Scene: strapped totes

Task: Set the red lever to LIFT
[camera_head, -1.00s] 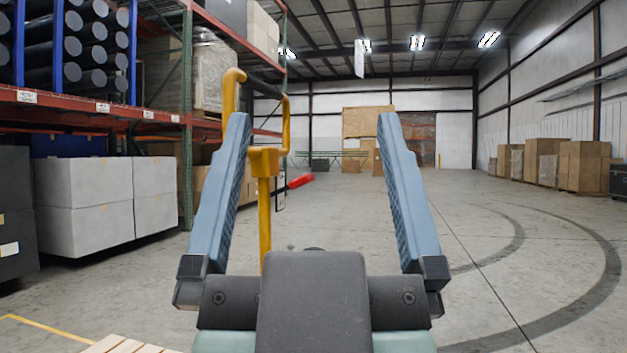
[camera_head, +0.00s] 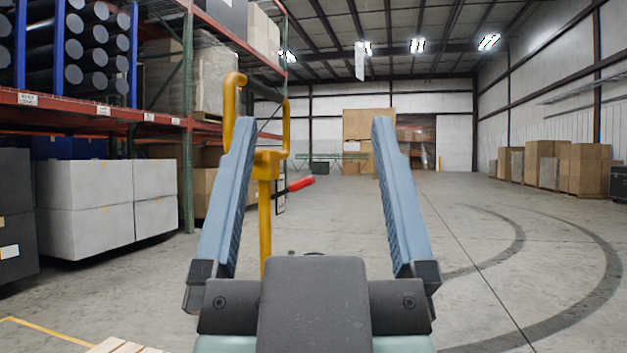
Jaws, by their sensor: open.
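The red lever (camera_head: 301,184) sticks out to the right from the yellow handle post (camera_head: 265,215), tilted slightly up toward its tip. The post carries a looped yellow handle with a black grip (camera_head: 265,88) at the top. My gripper (camera_head: 313,125) is open and empty, its two blue fingers pointing up and forward. In the picture the lever lies between the fingers, nearer the left one. The left finger overlaps part of the post and handle. I cannot tell how far the lever is from the fingers. No LIFT marking is legible.
Tall shelving with grey boxes (camera_head: 85,205) stands on the left. A wooden pallet corner (camera_head: 120,346) shows at the bottom left. Cardboard boxes (camera_head: 545,165) line the right wall. The concrete floor ahead and to the right is clear.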

